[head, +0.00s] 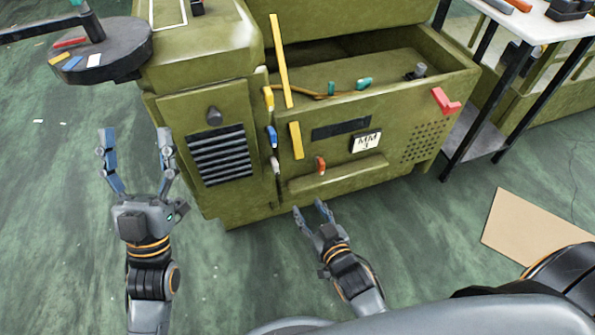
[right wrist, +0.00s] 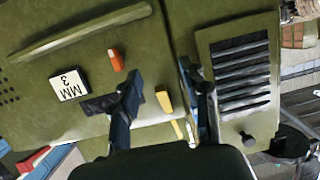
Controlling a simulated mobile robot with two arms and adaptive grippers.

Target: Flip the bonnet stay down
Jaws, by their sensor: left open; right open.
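The bonnet stay appears to be the long yellow bar (head: 280,62), standing nearly upright at the front left edge of the open bay of the green chassis (head: 240,210). The raised green panel (head: 335,12) is behind it, and I cannot tell whether the bar touches it. My left gripper (head: 136,134) is open and empty, left of the louvred panel, apart from the bar. My right gripper (head: 309,208) is open and empty, low in front of the chassis, well below the bar. In the right wrist view its fingers (right wrist: 160,72) show spread before the chassis front.
A short yellow handle (head: 296,140), an orange handle (head: 320,165) and a blue handle (head: 272,136) stick out of the front. A red handle (head: 445,102) is at the right corner. A round dark tray (head: 120,62) stands left; a shelf table (head: 540,25) stands right.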

